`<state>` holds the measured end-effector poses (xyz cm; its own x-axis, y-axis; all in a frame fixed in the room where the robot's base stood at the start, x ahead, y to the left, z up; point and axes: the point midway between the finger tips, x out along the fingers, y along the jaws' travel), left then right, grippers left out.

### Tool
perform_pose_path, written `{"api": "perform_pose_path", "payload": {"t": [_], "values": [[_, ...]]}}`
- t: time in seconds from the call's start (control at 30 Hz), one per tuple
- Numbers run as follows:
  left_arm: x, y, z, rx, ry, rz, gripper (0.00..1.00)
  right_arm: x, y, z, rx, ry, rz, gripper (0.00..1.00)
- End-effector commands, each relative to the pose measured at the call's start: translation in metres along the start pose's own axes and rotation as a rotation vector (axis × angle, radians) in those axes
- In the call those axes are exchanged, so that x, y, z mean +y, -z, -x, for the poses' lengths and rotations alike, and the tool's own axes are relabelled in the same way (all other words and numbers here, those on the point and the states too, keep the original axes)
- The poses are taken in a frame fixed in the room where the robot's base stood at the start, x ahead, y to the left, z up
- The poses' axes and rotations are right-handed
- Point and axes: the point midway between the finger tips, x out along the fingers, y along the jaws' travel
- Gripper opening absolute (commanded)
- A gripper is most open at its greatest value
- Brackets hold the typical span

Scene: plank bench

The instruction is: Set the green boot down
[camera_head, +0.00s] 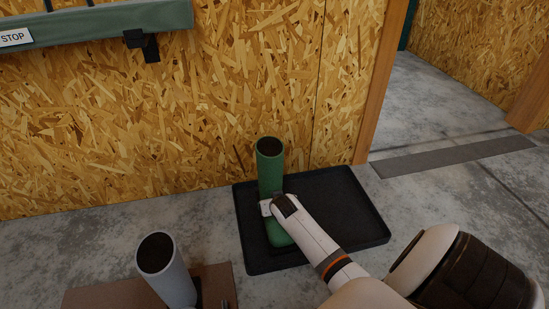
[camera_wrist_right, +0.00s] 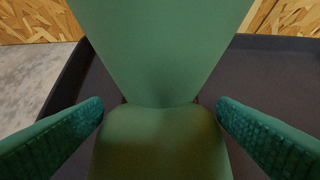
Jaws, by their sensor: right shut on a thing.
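The green boot (camera_head: 270,165) is upright over the left part of a black tray (camera_head: 345,215), with its toe toward me. My right gripper (camera_head: 279,207) is shut on the boot near the ankle and hides part of it. In the right wrist view the boot (camera_wrist_right: 160,130) fills the middle, between the two teal finger pads of my right gripper (camera_wrist_right: 160,112). The tray floor shows behind it. I cannot tell whether the sole touches the tray. My left gripper is not in view.
A grey boot (camera_head: 172,275) stands on a brown mat (camera_head: 95,293) at lower left, beside a dark object that I cannot make out. A chipboard wall (camera_head: 130,140) rises close behind the tray. The tray's right part is bare. A doorway opens at right.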

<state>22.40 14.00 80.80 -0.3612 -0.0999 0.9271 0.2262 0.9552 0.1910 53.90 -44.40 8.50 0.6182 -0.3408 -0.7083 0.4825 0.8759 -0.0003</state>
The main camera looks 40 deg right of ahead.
Motion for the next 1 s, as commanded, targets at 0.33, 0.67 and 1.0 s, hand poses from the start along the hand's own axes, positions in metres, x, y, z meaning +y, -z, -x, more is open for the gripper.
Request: {"api": "perform_pose_path", "payload": {"t": [0.33,0.67,1.0], "values": [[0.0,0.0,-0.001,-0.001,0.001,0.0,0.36,0.0,0.0,-0.001,-0.001,-0.001,0.0,0.91],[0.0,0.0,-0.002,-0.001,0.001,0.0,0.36,0.0,-0.001,0.001,-0.001,0.0,0.0,1.0],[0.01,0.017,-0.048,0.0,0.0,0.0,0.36,0.001,-0.007,0.06,0.001,-0.002,0.0,1.0]]}}
